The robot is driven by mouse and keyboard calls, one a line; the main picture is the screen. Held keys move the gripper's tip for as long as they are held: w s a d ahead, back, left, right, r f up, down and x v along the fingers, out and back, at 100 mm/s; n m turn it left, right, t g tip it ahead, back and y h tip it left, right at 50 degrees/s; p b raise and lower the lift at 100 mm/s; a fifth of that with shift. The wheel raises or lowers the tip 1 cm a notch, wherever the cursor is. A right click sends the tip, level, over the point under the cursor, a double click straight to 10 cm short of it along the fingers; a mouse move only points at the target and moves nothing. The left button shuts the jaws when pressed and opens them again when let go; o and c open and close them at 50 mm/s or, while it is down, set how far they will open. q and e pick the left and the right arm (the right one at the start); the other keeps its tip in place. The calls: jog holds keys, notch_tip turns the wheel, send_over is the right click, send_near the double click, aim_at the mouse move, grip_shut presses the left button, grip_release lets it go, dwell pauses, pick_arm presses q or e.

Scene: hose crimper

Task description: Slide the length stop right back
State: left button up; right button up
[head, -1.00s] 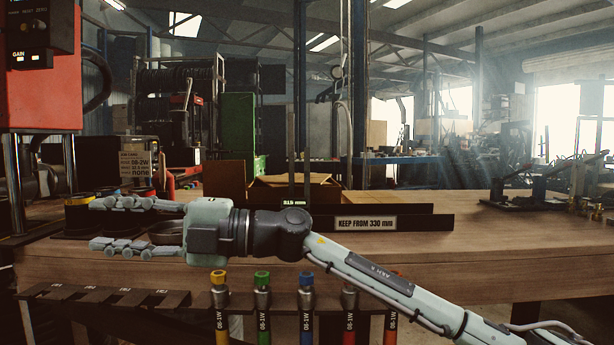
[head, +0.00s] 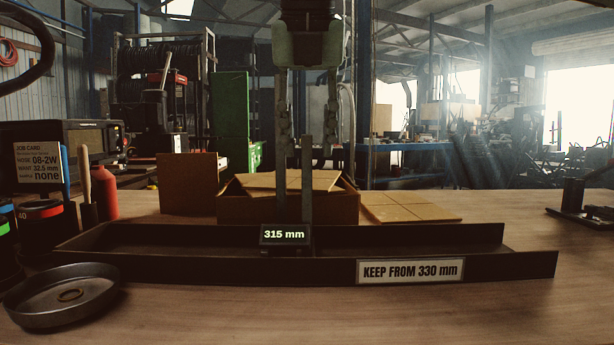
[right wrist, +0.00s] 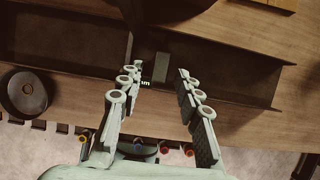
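The length stop (head: 285,238) is a dark block with a lit display reading 315 mm. It sits in a long dark trough (head: 200,264), with thin upright posts rising at it. My right gripper (head: 308,150) points down from above, its fingers apart and empty, at the height of the upper posts. In the right wrist view, the open fingers (right wrist: 158,76) straddle the line of sight to the stop (right wrist: 162,66). Whether a finger touches a post I cannot tell. My left gripper is not in view.
A label (head: 410,271) on the trough's front wall reads KEEP FROM 330 mm. A round dish (head: 62,300) with a ring stands at the trough's left end. A cardboard box (head: 290,200) stands behind. The trough right of the stop looks clear.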

aim_at(307, 182)
jog(key=shift+w+f, duration=0.25)
jog(key=shift+w, duration=0.15)
jog(key=x, duration=0.7)
jog(key=shift+s+a+f, duration=0.1)
jog(key=shift+f, duration=0.15)
jog(key=shift+c, duration=0.4)
grip_shut()
